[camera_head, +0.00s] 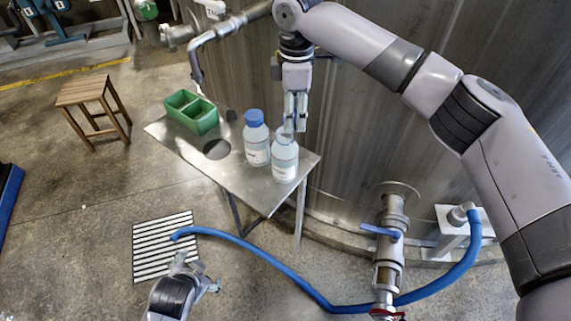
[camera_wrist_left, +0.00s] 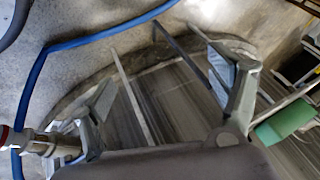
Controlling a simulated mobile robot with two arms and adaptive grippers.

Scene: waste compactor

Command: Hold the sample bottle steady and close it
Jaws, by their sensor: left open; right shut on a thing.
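An open-looking sample bottle (camera_head: 284,160), clear with a white label, is upright at the right edge of the metal table (camera_head: 228,178). No blue cap shows on it. My right gripper (camera_head: 289,128) points down and is shut on the top of this bottle; its fingers partly hide the neck. A second bottle (camera_head: 257,140) with a blue cap (camera_head: 254,118) stands just left of it. My left gripper (camera_head: 196,270) is low in front of the table, away from the bottles. It is open and empty in the left wrist view (camera_wrist_left: 160,82).
A green two-part box (camera_head: 192,113) stands at the table's back left, near a round hole (camera_head: 217,149). A large metal tank (camera_head: 400,130) rises behind the table. A blue hose (camera_head: 290,275) crosses the floor to a floor grate (camera_head: 165,243). A wooden stool (camera_head: 92,105) stands left.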

